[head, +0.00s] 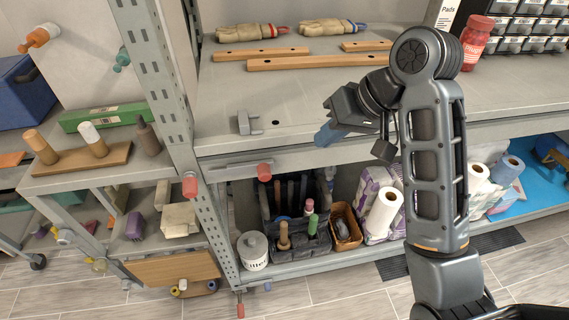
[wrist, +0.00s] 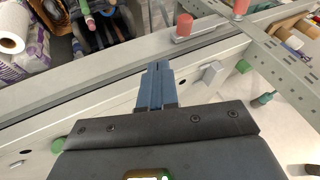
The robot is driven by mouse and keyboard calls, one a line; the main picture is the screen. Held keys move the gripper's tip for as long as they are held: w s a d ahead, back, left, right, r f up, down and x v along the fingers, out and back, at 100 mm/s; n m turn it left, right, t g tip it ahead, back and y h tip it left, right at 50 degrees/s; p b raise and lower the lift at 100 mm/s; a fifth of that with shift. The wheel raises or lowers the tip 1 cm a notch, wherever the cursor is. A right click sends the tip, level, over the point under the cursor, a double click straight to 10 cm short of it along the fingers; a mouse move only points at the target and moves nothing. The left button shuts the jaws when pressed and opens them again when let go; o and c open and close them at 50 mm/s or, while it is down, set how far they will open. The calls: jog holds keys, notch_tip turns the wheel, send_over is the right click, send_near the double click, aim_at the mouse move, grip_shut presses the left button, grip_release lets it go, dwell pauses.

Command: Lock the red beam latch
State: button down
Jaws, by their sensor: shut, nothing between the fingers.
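A grey latch bar with a red knob (head: 264,170) lies along the front of the shelf beam, near the left upright. It also shows in the wrist view, with its red knob (wrist: 185,25) at the top. The bar runs from the knob toward the upright; I cannot tell whether it is engaged. A second red knob (head: 190,186) sits on the upright, also in the wrist view (wrist: 240,8). My gripper (head: 325,138) is shut and empty above the shelf's front edge, right of the latch and apart from it. Its blue fingers (wrist: 157,70) point toward the beam.
A small grey bracket (head: 248,124) stands on the shelf left of my gripper. The perforated upright (head: 172,90) rises left of the latch. Wooden bars (head: 318,61) lie further back. Below are a dark tool caddy (head: 282,235) and paper rolls (head: 384,212). The shelf's middle is clear.

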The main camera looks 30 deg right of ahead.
aim_at(259, 171)
dwell(0.3)
jog(key=shift+w+a+f+b, duration=0.4)
jog(key=shift+w+a+f, duration=0.65)
jog(key=shift+f, duration=0.5)
jog(key=shift+w+a+f+b, duration=0.4)
jog(key=shift+w+a+f, duration=0.65)
jog(key=shift+f, duration=0.55)
jog(key=shift+w+a+f+b, duration=0.4)
jog(key=shift+w+a+f, duration=0.4)
jog(key=shift+a+f, duration=0.6)
jog(key=shift+d+f, duration=0.15)
jog(key=a+p, duration=0.1)
jog(key=w+a, duration=0.1)
jog(key=a, duration=0.1)
jog(key=shift+p, duration=0.4)
jog(key=shift+a, duration=0.2)
